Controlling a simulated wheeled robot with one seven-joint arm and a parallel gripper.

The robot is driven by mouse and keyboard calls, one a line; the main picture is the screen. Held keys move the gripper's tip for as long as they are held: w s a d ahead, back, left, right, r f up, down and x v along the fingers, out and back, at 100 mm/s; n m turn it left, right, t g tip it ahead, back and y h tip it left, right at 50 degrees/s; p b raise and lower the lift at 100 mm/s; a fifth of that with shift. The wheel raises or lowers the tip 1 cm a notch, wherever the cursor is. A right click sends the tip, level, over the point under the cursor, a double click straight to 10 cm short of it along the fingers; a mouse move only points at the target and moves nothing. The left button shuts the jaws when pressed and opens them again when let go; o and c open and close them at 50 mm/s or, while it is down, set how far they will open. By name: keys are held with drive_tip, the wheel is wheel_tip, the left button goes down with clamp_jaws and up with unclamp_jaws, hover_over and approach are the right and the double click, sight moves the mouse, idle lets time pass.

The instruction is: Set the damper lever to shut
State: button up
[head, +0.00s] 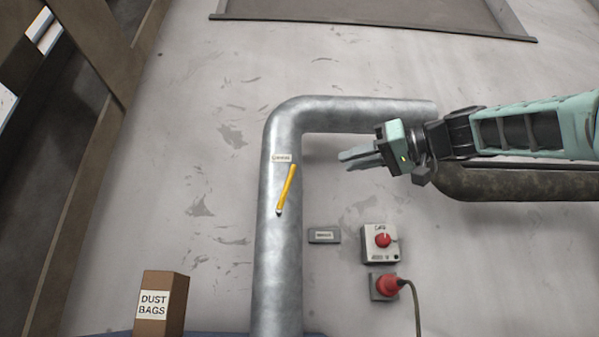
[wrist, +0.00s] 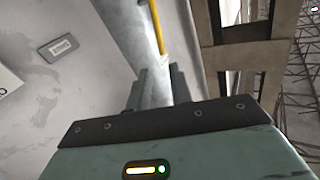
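The yellow damper lever (head: 286,188) is on the front of a thick grey metal pipe (head: 277,260), below a small white label (head: 282,158). In the wrist view, the yellow lever (wrist: 158,28) shows beyond the fingertips (wrist: 158,72). The label's text is too small to read.
A grey plate (head: 324,235), a box with a red knob (head: 381,243) and a red plug in a socket (head: 386,286) are on the wall right of the pipe. A cardboard box marked DUST BAGS (head: 163,304) stands at lower left. The pipe bends right above my gripper.

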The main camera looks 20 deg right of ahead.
sight(293, 175)
drive_tip(key=p+x, duration=0.4)
drive_tip(key=x, duration=0.9)
drive_tip(key=shift+w+a, duration=0.2)
drive_tip(key=shift+a, duration=0.05)
drive_tip(key=shift+f, duration=0.1)
clamp_jaws()
